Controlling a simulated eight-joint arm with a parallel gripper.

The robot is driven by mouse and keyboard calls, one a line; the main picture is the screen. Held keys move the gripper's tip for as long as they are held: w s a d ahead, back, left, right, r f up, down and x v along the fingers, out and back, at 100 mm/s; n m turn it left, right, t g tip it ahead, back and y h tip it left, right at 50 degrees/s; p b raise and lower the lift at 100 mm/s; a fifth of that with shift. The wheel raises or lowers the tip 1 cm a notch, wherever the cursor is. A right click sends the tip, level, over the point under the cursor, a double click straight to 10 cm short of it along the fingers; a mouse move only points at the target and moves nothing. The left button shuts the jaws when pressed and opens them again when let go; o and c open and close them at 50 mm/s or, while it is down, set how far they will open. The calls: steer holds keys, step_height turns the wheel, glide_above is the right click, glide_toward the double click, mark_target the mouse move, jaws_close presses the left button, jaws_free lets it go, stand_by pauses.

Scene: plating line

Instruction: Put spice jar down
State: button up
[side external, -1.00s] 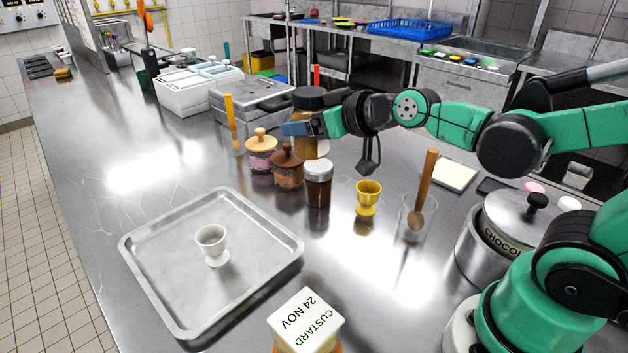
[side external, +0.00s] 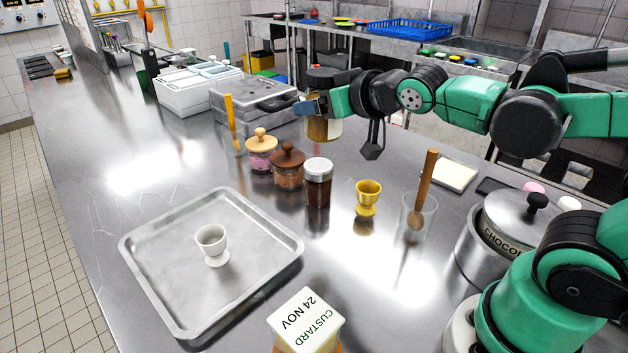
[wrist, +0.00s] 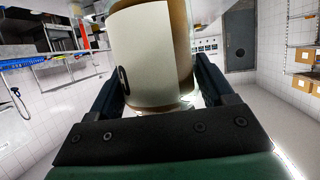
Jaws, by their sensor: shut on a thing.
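The spice jar (side external: 322,130) has a dark lid, brownish contents and a pale label. My gripper (side external: 314,107) is shut on its side and holds it roughly upright behind the row of small jars. The jar appears to be clear of the counter, though its exact height is hard to tell. In the wrist view the jar (wrist: 150,55) fills the space between both fingers, with its label facing the camera. The steel counter (side external: 280,185) lies below. The fingers hide part of the jar's middle in the side view.
Near the held jar stand a pink jar (side external: 262,152), a brown-lidded jar (side external: 288,170), a shaker (side external: 319,185) and a grey case (side external: 250,100). A yellow egg cup (side external: 368,198) and a glass with a spoon (side external: 418,222) are to the right. A tray (side external: 150,245) holds a white cup.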

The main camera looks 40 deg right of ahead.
steer(key=s+d+r+m+g+h, duration=0.1)
steer(key=s+d+m+g+h, duration=0.35)
steer(key=d+m+g, duration=0.7)
steer(key=s+d+m+g+h, duration=0.3)
steer(key=d+m+g+h, duration=0.2)
steer(key=d+m+g, duration=0.6)
steer(key=shift+m+t, duration=0.55)
steer(key=shift+m, duration=0.1)
steer(key=shift+a+f, duration=0.2)
steer(key=shift+f, duration=2.9)
steer(key=shift+a+f, duration=0.25)
steer(key=shift+f, duration=2.8)
steer(key=shift+a+f, duration=0.2)
steer(key=shift+f, duration=2.9)
steer(key=shift+w+f, duration=0.1)
steer(key=shift+f, duration=0.45)
